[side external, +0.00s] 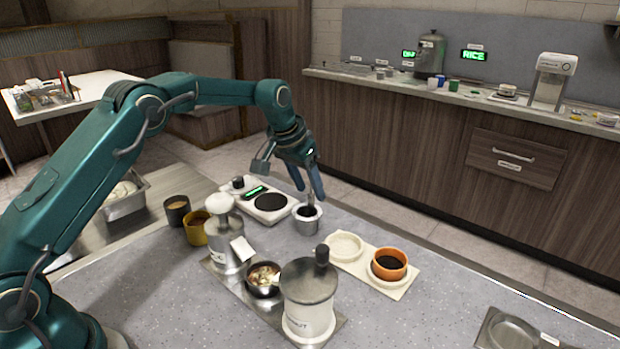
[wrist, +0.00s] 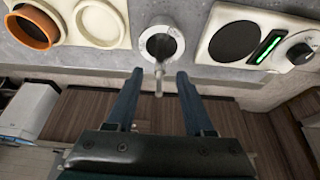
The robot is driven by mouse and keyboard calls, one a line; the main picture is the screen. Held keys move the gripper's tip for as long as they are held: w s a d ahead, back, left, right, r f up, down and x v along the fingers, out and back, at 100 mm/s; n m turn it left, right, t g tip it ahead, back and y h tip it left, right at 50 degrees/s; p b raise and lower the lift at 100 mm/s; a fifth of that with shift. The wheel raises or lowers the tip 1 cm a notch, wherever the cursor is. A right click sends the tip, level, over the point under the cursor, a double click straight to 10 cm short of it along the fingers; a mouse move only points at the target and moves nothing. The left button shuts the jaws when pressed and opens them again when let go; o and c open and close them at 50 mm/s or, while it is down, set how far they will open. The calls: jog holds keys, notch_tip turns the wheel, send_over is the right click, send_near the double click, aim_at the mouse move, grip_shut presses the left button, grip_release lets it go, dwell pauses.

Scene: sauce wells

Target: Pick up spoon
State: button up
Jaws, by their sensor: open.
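My gripper (side external: 309,181) is open and empty, with its two blue fingers pointing down above the counter. In the wrist view the gripper (wrist: 158,80) has its fingers apart on either side of a thin grey handle (wrist: 158,82), which looks like the spoon's. The spoon's bowl is hidden in the cup.
A cream tray (side external: 400,291) with an orange bowl (side external: 402,258) stands to the right.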

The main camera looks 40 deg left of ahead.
jog(key=shift+x, duration=1.2)
grip_shut()
jog(key=shift+r, duration=0.15)
jog(key=shift+r, duration=1.4)
jog(key=s+a+r, duration=0.6)
jog(key=a+r, duration=0.2)
jog(key=a, duration=0.2)
jog(key=shift+s, duration=0.1)
